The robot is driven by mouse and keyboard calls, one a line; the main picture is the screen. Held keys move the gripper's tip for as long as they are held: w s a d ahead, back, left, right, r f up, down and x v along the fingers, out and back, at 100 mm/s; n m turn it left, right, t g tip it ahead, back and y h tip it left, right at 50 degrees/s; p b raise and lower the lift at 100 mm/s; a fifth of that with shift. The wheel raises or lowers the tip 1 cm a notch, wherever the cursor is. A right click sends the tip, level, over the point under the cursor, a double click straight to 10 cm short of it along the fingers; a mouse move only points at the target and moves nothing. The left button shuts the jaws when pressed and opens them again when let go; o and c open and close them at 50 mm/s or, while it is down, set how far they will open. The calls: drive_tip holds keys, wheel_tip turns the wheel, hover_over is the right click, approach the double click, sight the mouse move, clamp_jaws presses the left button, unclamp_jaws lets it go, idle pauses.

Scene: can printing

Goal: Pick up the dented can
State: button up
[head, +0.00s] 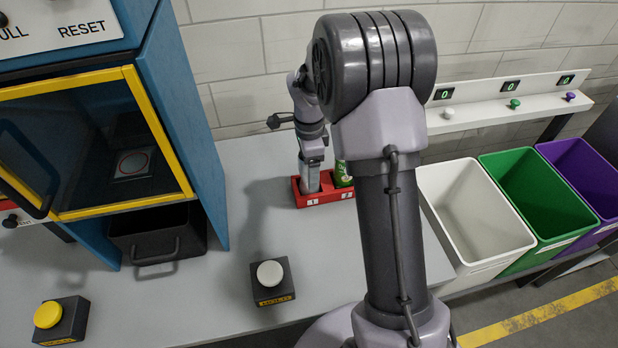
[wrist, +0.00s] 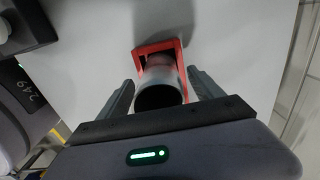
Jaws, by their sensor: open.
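A red holder (head: 325,197) with slots marked 1 and 2 stands on the grey table; part of it shows in the wrist view (wrist: 144,50). A pale grey can with a dark top (wrist: 161,82) stands in the holder in the wrist view. My gripper (wrist: 163,88) is open, with one finger on each side of this can. In the head view my gripper (head: 311,160) is over slot 1. A green can (head: 342,174) stands in slot 2, partly hidden by my arm. I cannot make out a dent on either can.
A blue cabinet with a yellow-framed door (head: 128,120) and black drawer (head: 157,235) stands left. A white-button box (head: 271,280) and yellow-button box (head: 60,318) are in front. White (head: 470,215), green (head: 535,195) and purple (head: 590,175) bins stand right.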

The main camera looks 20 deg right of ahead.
wheel_tip(320, 180, down, 2)
drive_tip(key=shift+r, duration=0.1)
drive_tip(key=c, duration=1.4)
drive_tip(key=shift+r, duration=0.1)
